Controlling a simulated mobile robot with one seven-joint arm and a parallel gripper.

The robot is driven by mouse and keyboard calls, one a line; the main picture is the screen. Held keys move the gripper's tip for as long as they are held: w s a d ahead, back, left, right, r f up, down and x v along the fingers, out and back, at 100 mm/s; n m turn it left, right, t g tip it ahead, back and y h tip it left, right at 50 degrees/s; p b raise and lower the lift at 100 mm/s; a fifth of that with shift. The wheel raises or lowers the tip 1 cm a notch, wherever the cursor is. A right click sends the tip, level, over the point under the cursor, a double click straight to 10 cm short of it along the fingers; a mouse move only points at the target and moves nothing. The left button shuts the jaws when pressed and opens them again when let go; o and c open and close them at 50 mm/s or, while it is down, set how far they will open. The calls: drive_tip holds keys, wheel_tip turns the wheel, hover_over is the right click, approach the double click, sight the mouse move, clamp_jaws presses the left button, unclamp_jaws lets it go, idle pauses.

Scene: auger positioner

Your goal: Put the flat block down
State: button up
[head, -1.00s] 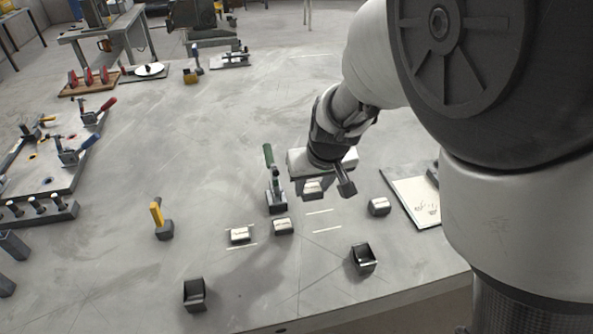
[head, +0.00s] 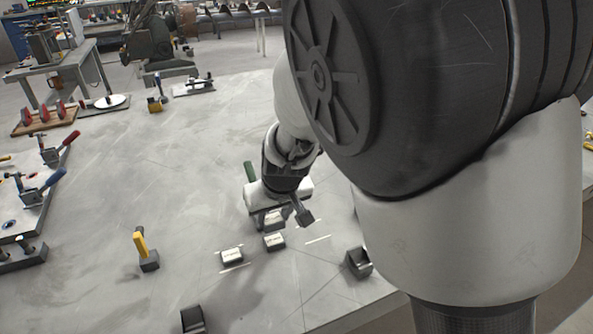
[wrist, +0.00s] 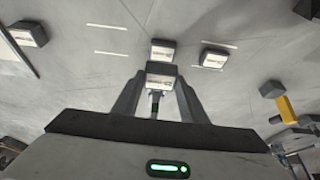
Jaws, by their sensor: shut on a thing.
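My gripper (wrist: 160,82) is shut on a flat block (wrist: 161,69), pale on top with dark sides, held between the two fingers. In the head view my gripper (head: 272,214) shows at the middle, with the held block (head: 274,223) just under it and partly hidden. Two similar blocks lie on the table: one (head: 274,241) just in front of the held block, the other (head: 232,256) to its left between two white lines. In the wrist view these are the near block (wrist: 162,48) and the one to its right (wrist: 213,58). Whether the held block touches the table is unclear.
An empty pair of white lines (wrist: 109,40) lies left of the held block in the wrist view. A further block (wrist: 28,34) lies beyond.

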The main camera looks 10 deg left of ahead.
sight(274, 229)
drive_tip(key=shift+f+b, duration=0.95)
drive_tip(key=shift+f, duration=1.45)
drive_tip(key=shift+f, duration=0.2)
drive_tip(key=o, duration=1.4)
drive_tip(key=shift+c, duration=0.2)
